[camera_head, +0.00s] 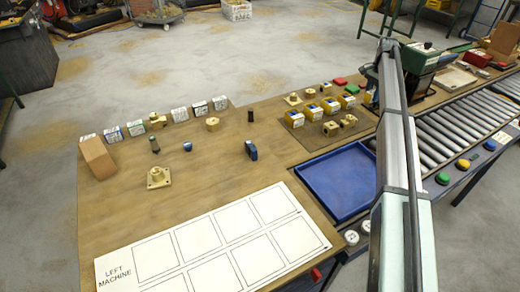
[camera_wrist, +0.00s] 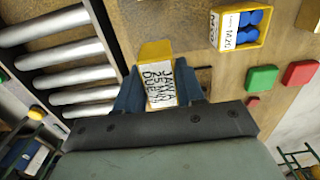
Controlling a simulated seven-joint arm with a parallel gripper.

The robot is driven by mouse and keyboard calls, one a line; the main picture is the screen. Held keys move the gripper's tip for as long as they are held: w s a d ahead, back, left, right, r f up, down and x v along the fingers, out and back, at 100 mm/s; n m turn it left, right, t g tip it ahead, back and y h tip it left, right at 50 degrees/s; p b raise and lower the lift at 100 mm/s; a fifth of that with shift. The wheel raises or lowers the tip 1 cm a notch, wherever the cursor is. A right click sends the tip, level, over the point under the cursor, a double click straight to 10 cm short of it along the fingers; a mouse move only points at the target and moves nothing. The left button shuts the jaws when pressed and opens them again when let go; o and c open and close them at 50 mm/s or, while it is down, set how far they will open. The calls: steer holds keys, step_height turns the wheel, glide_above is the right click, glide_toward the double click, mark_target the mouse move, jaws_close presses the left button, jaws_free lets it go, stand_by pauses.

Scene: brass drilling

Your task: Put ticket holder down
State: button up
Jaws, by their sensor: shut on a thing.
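My gripper (camera_wrist: 160,92) is shut on the ticket holder (camera_wrist: 157,78), a yellow block with a white card bearing black handwritten-looking text. The holder sits between the two dark blue fingers in the wrist view. It is over or on the brown wooden bench top (camera_wrist: 188,20), beside the rollers; I cannot tell whether it touches the surface. In the head view my arm reaches to the right part of the bench, and its links hide most of the gripper and the holder.
The roller conveyor (camera_head: 450,130) runs along the right. A yellow bin (camera_wrist: 240,45) with blue pieces, a green block (camera_wrist: 262,78) and a red block (camera_wrist: 301,73) lie near the gripper. A blue tray (camera_head: 338,182) and a white LEFT MACHINE sheet (camera_head: 117,262) lie nearer.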

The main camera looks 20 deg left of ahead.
steer(key=s+a+r+n, duration=0.1)
steer(key=s+a+r, duration=0.15)
steer(key=a, duration=0.85)
steer(key=s+a+r+n, duration=0.1)
steer(key=s+a+n, duration=0.15)
steer(key=a, duration=0.85)
steer(key=s+a+r+n, duration=0.1)
steer(key=s+a, duration=0.3)
steer(key=a, duration=0.7)
steer(key=s+a+r+n, duration=0.1)
steer(key=s+a+r, duration=0.2)
steer(key=s+a, duration=0.7)
steer(key=s+a+r+n, duration=0.15)
steer(key=s+a, duration=0.35)
steer(key=s, duration=0.6)
steer(key=s+a+r+n, duration=0.1)
steer(key=s+a+n, duration=0.1)
steer(key=s+a, duration=0.65)
steer(key=s+d+f, duration=0.3)
steer(key=s+d, duration=0.9)
steer(key=s, duration=0.4)
steer(key=shift+s+a+f, duration=0.1)
steer(key=shift+f, duration=4.45)
steer(key=shift+f, duration=0.1)
